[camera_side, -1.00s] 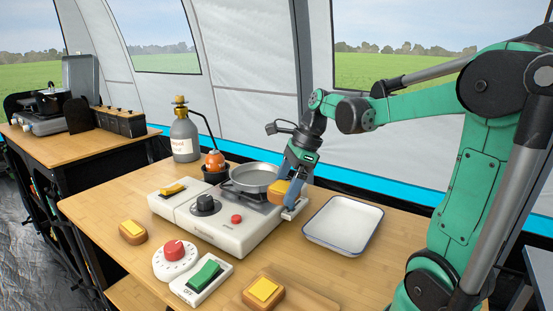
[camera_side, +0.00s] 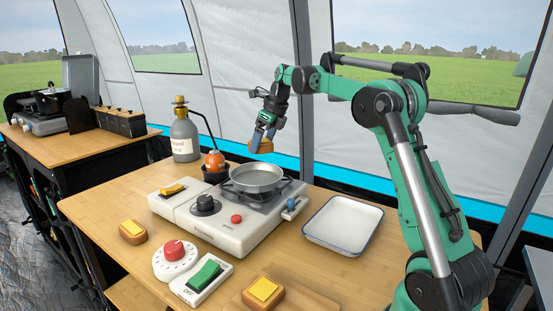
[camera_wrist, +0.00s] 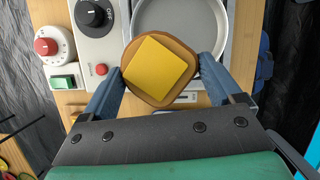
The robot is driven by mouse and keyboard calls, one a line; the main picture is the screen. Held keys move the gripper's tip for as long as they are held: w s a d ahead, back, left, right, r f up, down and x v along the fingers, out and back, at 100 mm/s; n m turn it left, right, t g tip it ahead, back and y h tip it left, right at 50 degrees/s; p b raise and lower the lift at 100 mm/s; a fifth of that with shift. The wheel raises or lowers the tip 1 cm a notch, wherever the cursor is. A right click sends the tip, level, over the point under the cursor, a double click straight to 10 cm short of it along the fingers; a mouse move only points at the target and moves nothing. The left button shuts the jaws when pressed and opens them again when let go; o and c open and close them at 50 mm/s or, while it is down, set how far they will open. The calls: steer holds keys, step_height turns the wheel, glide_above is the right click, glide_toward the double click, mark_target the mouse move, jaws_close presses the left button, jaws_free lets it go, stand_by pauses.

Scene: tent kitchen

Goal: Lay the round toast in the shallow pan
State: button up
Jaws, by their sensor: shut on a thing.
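My gripper (camera_side: 262,140) is shut on the round toast (camera_side: 264,149), a brown rounded slice with a yellow square on top. In the wrist view the toast (camera_wrist: 160,70) sits between the two blue fingers. It hangs well above the stove, clear of everything else. The shallow grey pan (camera_side: 257,177) rests on the burner below it and looks empty in the side view. In the wrist view the pan (camera_wrist: 215,30) shows past the toast, which hides part of it.
An empty white tray (camera_side: 343,225) stands right. A grey bottle (camera_side: 185,140) stands behind. Other yellow-topped pieces (camera_side: 132,231) (camera_side: 263,290) lie left and front. The air above the pan is free.

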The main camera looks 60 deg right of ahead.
mark_target(256, 179)
steer(key=shift+w+d+f+m+h, duration=0.15)
steer(key=shift+w+d+f+m, duration=0.35)
steer(key=shift+f, duration=1.2)
steer(key=shift+w+d+f+m+h, duration=0.1)
steer(key=shift+w+d+f+m, duration=0.4)
steer(key=shift+f, duration=1.15)
steer(key=shift+w+d+f+m+h, duration=0.25)
steer(key=shift+w+f, duration=0.45)
steer(key=shift+f, duration=1)
steer(key=shift+f, duration=0.15)
steer(key=o, duration=1.1)
